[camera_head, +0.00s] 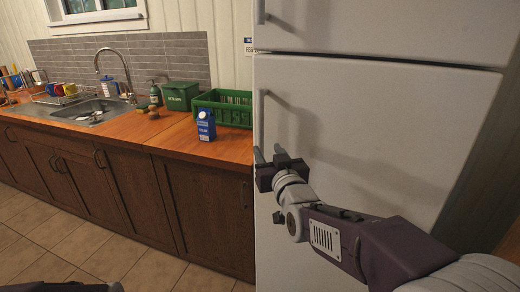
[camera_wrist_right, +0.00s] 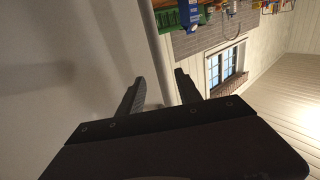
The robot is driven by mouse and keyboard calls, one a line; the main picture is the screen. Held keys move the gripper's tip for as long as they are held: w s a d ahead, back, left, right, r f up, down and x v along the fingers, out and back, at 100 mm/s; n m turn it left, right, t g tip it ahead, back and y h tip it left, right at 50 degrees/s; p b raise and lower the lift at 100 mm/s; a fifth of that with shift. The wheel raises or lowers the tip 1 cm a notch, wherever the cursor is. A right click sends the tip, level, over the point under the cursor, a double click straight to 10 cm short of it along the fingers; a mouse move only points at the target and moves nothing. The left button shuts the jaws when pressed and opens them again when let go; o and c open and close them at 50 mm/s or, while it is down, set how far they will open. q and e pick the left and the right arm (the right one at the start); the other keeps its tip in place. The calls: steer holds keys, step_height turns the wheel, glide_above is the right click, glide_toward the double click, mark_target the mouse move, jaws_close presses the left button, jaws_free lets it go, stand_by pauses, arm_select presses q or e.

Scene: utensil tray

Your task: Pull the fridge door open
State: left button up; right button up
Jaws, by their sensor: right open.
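The white fridge (camera_head: 400,80) stands at the right in the head view, its doors shut. The lower fridge door (camera_head: 400,130) has a slim upright handle (camera_head: 263,115) along its left edge. My right gripper (camera_head: 268,153) is open at the handle's lower part, its fingers pointing up in the picture. In the right wrist view, the open fingers (camera_wrist_right: 160,90) have a pale strip between them; I cannot tell whether it is the handle or the door edge. No grip on the handle shows. My left gripper is not in view.
A wooden counter (camera_head: 170,138) over dark cabinets (camera_head: 205,205) stands left of the fridge. It carries a blue carton (camera_head: 206,125), a green crate (camera_head: 235,112), a green box (camera_head: 180,95) and a sink (camera_head: 95,110). The tiled floor (camera_head: 100,262) in front looks clear.

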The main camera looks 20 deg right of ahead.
mark_target(261, 141)
steer(key=w, duration=0.8)
steer(key=shift+w, duration=0.3)
jaws_close()
stand_by(0.9)
